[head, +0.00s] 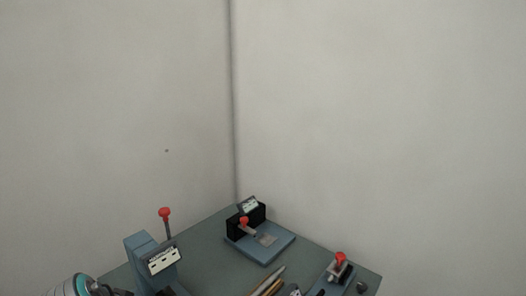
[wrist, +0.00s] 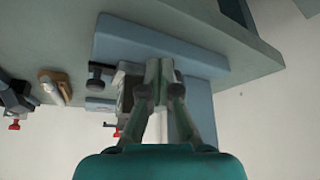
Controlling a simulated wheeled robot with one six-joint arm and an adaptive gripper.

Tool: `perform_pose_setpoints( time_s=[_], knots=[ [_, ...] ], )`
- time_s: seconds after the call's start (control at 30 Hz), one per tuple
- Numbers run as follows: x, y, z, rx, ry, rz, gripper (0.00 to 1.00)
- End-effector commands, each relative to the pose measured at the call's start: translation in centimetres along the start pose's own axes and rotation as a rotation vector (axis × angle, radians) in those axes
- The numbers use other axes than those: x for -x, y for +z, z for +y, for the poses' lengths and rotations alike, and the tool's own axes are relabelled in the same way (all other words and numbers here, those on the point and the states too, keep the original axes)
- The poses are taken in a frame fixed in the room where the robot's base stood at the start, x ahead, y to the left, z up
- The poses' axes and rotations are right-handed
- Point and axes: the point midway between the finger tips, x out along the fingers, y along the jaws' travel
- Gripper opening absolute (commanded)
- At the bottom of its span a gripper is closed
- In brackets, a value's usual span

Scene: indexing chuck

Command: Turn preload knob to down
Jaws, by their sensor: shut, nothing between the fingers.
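A blue-grey fixture with an upright column (head: 140,245), a tilted label plate (head: 164,259) and a red-tipped lever (head: 165,213) stands at the left of the table in the head view. My gripper (head: 118,292) enters at the lower left, beside that fixture's base, and is partly cut off. In the wrist view my gripper (wrist: 161,72) is shut and empty, in front of a blue-grey fixture (wrist: 200,62). A dark round-headed knob (wrist: 100,71) sticks out left of the fingertips, apart from them. I cannot tell which part is the preload knob, or its setting.
The green-grey table (head: 210,255) fits into a wall corner. A blue base plate with a black block (head: 235,229) stands at the back. Another red-knobbed fixture (head: 340,260) is at the right. Pen-like rods (head: 268,282) lie in front. A red tip (wrist: 117,132) shows near my fingers.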

Motion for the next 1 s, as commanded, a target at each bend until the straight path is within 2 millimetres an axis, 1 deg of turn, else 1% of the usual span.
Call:
perform_pose_setpoints(
  time_s=[0.47,1.0],
  knots=[
    [0.0,-0.1,-0.3,-0.002,-0.001,0.003,0.00],
    [0.1,0.0,-1.5,0.000,-0.001,0.002,0.00]
  ],
)
